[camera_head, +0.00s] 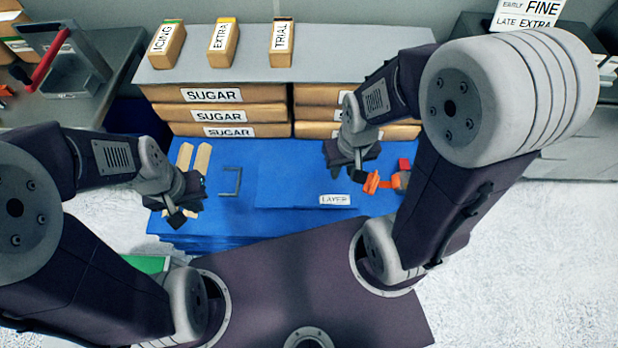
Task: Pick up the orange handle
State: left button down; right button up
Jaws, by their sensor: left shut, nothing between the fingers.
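The orange handle (372,184) is at the right side of the blue work surface, beside a small orange-and-red part. My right gripper (346,177) is just to the left of the handle, its fingers apart. Its right fingertip is close to the handle or touching it; I cannot tell which. Nothing shows between its fingers. My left gripper (176,219) is shut and empty over the left part of the blue surface, well away from the handle.
The blue surface (290,165) has a raised panel labelled LAYER, a dark bracket (231,182) and pale wooden strips (201,160). Stacked SUGAR boxes (225,112) stand behind it under a grey shelf. The middle of the blue surface is mostly clear.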

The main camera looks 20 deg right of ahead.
aim_at(370, 187)
jog(key=k+l+z, duration=0.1)
jog(key=z, duration=0.25)
jog(key=k+l+z, duration=0.1)
jog(key=l+z, duration=0.35)
jog(key=z, duration=0.25)
jog(key=i+l, duration=0.1)
jog(key=l, duration=0.65)
jog(key=i, duration=0.05)
